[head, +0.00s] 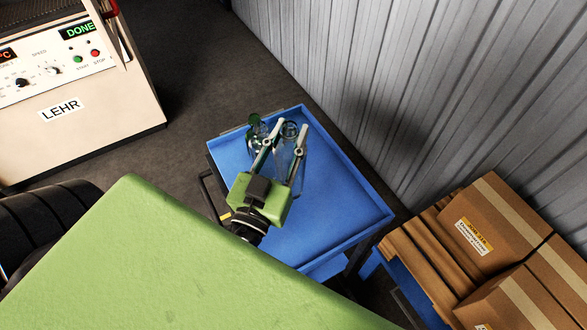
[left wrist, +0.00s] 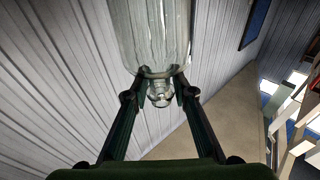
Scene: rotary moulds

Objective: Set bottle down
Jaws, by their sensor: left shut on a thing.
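My left gripper (head: 291,130) reaches over the blue cart (head: 345,205) and is shut on a clear glass bottle (head: 287,155). In the left wrist view the bottle (left wrist: 152,38) sits between the two fingertips (left wrist: 160,78), which close around its narrow neck end. A dark green bottle (head: 255,128) stands close by on the left, near the cart's far left corner. The fingers partly cover the glass, so I cannot tell whether the held bottle touches the cart top. My right gripper is not in view.
The front and right of the cart top are bare, bordered by a raised rim. Brown cardboard boxes (head: 500,230) are stacked at the right. A corrugated grey wall (head: 440,80) runs behind. The LEHR machine (head: 75,110) stands at the upper left, its display reading DONE.

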